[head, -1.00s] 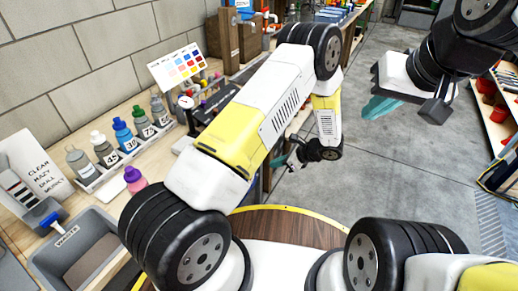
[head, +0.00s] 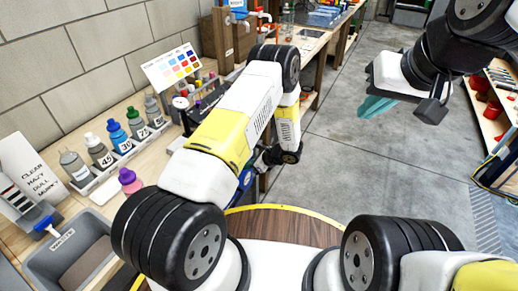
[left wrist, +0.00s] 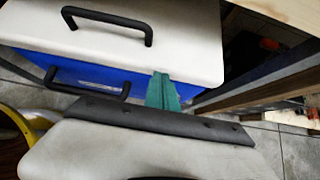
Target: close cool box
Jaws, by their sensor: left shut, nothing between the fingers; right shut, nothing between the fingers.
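The cool box shows in the left wrist view, with a blue body (left wrist: 66,74) and a white lid (left wrist: 185,40) above it. The lid carries a black handle (left wrist: 110,18); another black handle (left wrist: 88,88) is on the blue front. The lid lies over the body, but I cannot tell whether it is fully seated. My left gripper (left wrist: 162,90) has green fingers, shut and empty, in front of the box near the lid's front edge; contact is unclear. In the head view my left arm mostly hides the box. My right gripper (head: 376,106) is shut and empty over open floor.
A wooden bench on the left holds several bottles (head: 115,135), a grey waste bin (head: 72,250) and a colour chart (head: 172,66). A wooden beam (left wrist: 265,82) runs right of the box in the left wrist view. Shelves (head: 495,130) stand at the far right; the floor between is clear.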

